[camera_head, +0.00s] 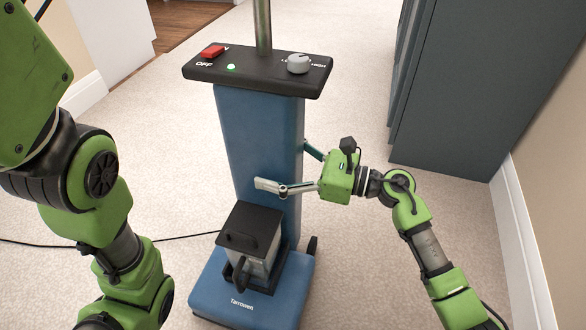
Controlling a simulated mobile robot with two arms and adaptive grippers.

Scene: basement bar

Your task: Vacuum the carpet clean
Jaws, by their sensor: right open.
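A blue upright vacuum (262,140) stands on the light carpet (345,40) in the middle of the head view. Its black top panel (258,75) has a red switch (213,52) by the word OFF, a lit green light (231,67) and a grey knob (298,64). A dust bin (252,243) with a black lid and handle sits low on the front, above the base. My right gripper (283,170) is open at the vacuum's right side, one finger in front of the blue body. My left arm (90,190) fills the left side; its gripper is outside the view.
A black cord (190,237) runs left across the carpet from the vacuum. A dark grey cabinet (470,90) stands at the right, beside a wall with a white baseboard (520,240). Open carpet lies behind the vacuum. A wooden floor (185,28) begins at the back left.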

